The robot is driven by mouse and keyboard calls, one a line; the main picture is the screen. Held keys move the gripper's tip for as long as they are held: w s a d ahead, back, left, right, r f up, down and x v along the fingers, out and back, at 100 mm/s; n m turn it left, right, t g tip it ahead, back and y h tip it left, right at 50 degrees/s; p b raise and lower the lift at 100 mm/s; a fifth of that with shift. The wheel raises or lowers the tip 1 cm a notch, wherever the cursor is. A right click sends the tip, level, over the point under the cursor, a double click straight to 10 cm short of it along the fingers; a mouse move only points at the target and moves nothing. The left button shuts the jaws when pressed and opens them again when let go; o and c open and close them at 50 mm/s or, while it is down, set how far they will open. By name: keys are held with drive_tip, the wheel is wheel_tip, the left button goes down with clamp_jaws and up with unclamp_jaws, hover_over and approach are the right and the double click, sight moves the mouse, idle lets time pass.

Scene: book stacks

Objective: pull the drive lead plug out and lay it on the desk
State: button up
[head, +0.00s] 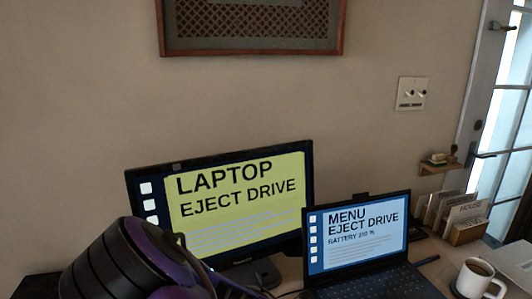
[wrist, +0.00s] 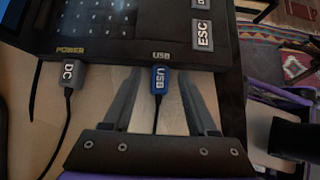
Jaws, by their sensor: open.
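The blue plug marked USB (wrist: 160,80) sits at the laptop's edge in the wrist view, under the printed word USB, and looks plugged in. Its dark lead runs back toward me. My gripper (wrist: 160,76) is open, with one finger on each side of the blue plug and a visible gap to both. The laptop (head: 356,240) stands open on the desk (head: 450,255) in the head view; its screen reads "MENU EJECT DRIVE" and "BATTERY", with a percentage too small to read surely. The plug is not visible in the head view.
A grey DC plug (wrist: 69,75) sits left of the USB plug, under POWER. A monitor (head: 225,205) reading "LAPTOP EJECT DRIVE" stands left of the laptop. A mug (head: 478,279) and a card holder (head: 466,234) stand at the right. My arm covers the lower left.

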idle(0.3)
clamp_jaws()
idle(0.6)
drive_tip(key=shift+a, duration=0.15)
idle(0.7)
drive_tip(key=shift+s+a+p, duration=0.25)
drive_tip(key=shift+a+p, duration=0.05)
drive_tip(key=shift+a, duration=0.6)
drive_tip(key=shift+s+a+p, duration=0.2)
drive_tip(key=shift+a+p, duration=0.05)
drive_tip(key=shift+a, duration=0.7)
drive_tip(key=shift+s+a+p, duration=0.25)
drive_tip(key=shift+a+p, duration=0.05)
drive_tip(key=shift+a, duration=0.6)
